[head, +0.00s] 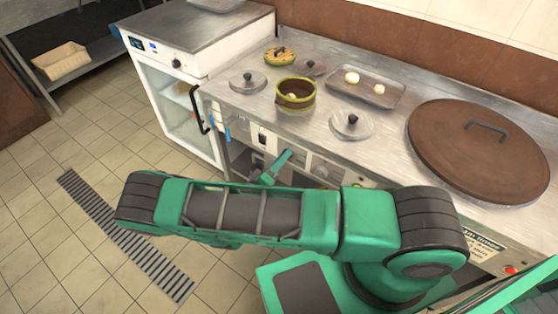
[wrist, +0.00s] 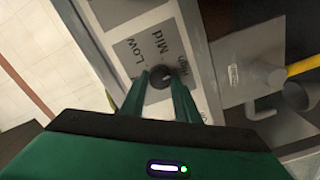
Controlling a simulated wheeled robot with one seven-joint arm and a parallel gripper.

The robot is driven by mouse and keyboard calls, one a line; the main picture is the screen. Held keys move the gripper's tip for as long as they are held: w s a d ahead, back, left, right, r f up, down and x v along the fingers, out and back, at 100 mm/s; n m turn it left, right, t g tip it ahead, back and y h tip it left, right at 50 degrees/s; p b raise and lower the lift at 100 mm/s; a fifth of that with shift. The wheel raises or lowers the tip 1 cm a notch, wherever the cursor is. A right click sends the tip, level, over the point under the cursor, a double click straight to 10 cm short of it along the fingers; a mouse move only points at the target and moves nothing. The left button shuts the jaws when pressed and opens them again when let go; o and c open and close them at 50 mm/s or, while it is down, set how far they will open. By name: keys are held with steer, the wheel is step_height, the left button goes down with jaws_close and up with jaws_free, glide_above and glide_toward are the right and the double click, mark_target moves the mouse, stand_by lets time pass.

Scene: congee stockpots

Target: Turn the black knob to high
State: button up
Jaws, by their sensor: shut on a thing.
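The black knob (wrist: 159,78) sits on a grey label plate (wrist: 128,48) printed Low, Mid and High. My gripper (wrist: 160,88) is shut on the knob, with one green finger on each side of it. A small pale mark shows near the knob's right side, but I cannot tell surely which word it points to. In the head view my gripper (head: 274,168) reaches the front panel of the steel counter, and the knob there is hidden by my arm.
The steel counter (head: 235,112) holds a large brown lid (head: 455,150), a yellow-brown pot (head: 295,95), a tray (head: 382,92) and small lids. A white glass-door cabinet (head: 210,50) stands left. A yellow pipe (wrist: 305,66) is right of the panel in the wrist view.

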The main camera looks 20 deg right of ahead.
steer(key=shift+s+d+f, duration=0.15)
steer(key=o, duration=1)
steer(key=shift+o, duration=0.2)
steer(key=shift+a, duration=0.25)
steer(key=v, duration=1)
steer(key=shift+a, duration=0.2)
